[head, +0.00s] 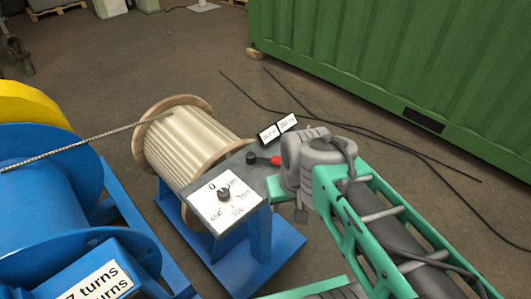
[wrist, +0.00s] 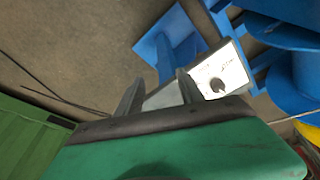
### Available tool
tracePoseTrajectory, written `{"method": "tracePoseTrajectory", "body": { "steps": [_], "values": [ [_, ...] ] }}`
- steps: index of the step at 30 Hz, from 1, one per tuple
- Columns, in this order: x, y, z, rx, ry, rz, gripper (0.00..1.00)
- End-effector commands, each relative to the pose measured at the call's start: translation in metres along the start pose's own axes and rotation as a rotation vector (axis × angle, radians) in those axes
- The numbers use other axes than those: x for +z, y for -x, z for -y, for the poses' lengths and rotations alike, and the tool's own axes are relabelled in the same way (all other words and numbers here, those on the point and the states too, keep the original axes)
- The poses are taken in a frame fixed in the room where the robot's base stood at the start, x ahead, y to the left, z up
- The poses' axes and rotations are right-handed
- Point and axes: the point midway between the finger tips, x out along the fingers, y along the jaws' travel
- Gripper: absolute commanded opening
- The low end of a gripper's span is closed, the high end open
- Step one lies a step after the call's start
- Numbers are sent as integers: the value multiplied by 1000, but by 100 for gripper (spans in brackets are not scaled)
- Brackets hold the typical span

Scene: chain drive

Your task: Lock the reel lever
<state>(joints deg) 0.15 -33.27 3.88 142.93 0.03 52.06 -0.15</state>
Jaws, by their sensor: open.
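The lever, with a short red bar (head: 266,160) and a black hub, shows in the head view on the grey top plate beside the white-wound reel (head: 185,142). I cannot make the lever out in the wrist view. My gripper (wrist: 158,88) has its two dark fingers apart over the grey plate, with nothing seen held between them. In the head view my grey wrist and green arm are just right of the red bar and hide most of the fingers. Whether they touch the lever cannot be told.
A white dial plate with a black knob (head: 224,194) sits on the blue stand, left of my gripper; the knob also shows in the wrist view (wrist: 217,84). Blue drums fill the left. A green container (head: 400,60) stands behind, with cables on the floor.

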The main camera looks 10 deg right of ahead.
Motion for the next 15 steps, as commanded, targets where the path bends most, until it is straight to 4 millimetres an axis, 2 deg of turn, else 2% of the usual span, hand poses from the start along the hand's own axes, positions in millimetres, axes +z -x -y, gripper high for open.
{"method": "tracePoseTrajectory", "body": {
  "steps": [3, 5, 8, 11, 14, 15],
  "values": [
    [26, -35, -3, 3, -18, 158, 34],
    [24, -51, -6, 4, -28, 227, 29],
    [-8, -76, -15, 11, -53, 289, 21],
    [-54, -99, -25, 23, -76, 285, 13],
    [-108, -116, -34, 38, -103, 236, 5],
    [-131, -120, -38, 45, -115, 203, 1]
  ]
}}
